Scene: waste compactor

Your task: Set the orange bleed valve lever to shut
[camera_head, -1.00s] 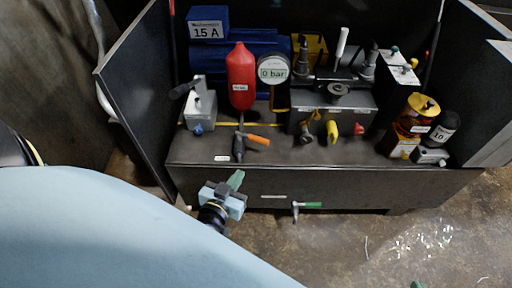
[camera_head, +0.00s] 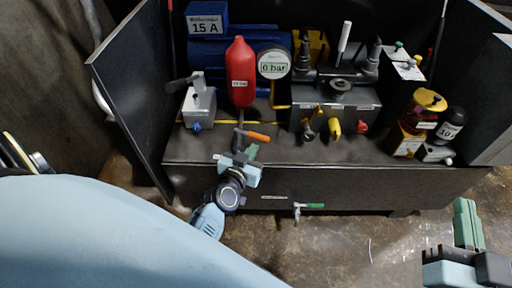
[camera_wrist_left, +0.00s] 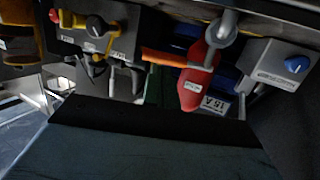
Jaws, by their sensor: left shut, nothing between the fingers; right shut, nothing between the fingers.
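The orange bleed valve lever (camera_head: 258,135) sticks out to the right from a grey valve below the red bottle-shaped vessel (camera_head: 240,75). It looks crosswise to the pipe. The lever also shows in the left wrist view (camera_wrist_left: 168,58), close beyond the fingers. My left gripper (camera_head: 251,153) is shut and empty, its green fingertips just below the lever in the head view. I cannot tell whether they touch it. My right gripper (camera_head: 466,220) is shut and empty at the lower right, away from the bench.
A gauge reading 0 bar (camera_head: 274,64) stands beside the vessel. A grey block with a blue knob (camera_head: 197,126) is on the left, and a yellow knob (camera_head: 334,127) on the right. A green-handled tap (camera_head: 311,206) hangs below the bench edge. Side panels flank the bench.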

